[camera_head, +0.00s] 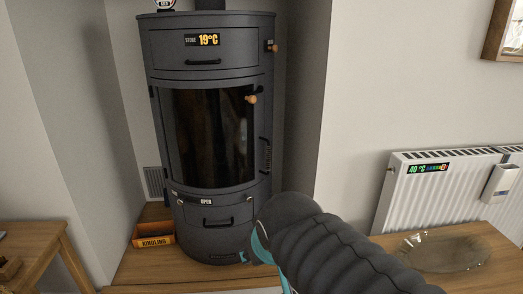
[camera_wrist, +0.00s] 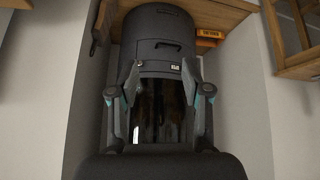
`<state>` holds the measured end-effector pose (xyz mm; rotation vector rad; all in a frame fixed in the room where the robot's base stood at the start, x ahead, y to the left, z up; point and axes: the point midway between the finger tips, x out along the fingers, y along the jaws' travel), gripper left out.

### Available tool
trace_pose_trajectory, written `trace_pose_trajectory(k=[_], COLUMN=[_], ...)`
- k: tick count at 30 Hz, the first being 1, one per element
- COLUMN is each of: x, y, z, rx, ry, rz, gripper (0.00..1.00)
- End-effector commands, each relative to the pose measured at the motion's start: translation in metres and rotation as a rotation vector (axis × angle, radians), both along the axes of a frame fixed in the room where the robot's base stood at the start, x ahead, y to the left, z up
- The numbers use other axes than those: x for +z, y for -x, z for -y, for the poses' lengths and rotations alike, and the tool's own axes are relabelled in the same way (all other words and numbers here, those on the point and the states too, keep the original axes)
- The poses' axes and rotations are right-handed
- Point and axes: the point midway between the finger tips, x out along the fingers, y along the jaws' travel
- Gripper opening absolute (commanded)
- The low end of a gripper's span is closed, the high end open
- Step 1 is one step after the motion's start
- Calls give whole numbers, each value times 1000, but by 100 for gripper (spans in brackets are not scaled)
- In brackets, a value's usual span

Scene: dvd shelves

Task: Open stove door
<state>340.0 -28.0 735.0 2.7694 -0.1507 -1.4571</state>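The dark grey stove (camera_head: 160,60) stands in the alcove in the head view. Its door has a curved dark glass pane (camera_head: 212,138) and appears closed. A wooden-tipped knob (camera_head: 251,99) sits at the door's upper right, and a black vertical handle (camera_head: 266,155) is on the right side. The wrist view shows the stove upside down, with the glass (camera_wrist: 160,112) between my fingers and the lower drawer (camera_wrist: 160,45) beyond them. My gripper (camera_wrist: 161,66) is open and empty, in front of the stove. My arm hides most of it in the head view.
A kindling box (camera_head: 154,238) sits left of the stove's base. A wooden table (camera_head: 35,240) is at the lower left. A white radiator (camera_head: 450,185) and a glass dish (camera_head: 440,250) on a wooden surface are at the right. Alcove walls flank the stove closely.

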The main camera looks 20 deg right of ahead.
Motion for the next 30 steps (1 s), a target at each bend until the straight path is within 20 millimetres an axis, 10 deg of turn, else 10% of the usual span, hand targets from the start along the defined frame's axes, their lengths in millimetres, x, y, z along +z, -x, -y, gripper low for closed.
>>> trace_pose_trajectory(k=[15, 24, 30], x=[49, 25, -10], y=[-216, -284, -293], z=[160, 222, 248], rx=[-93, 92, 238], ry=[216, 136, -6], rz=[582, 821, 917], gripper=[48, 48, 48])
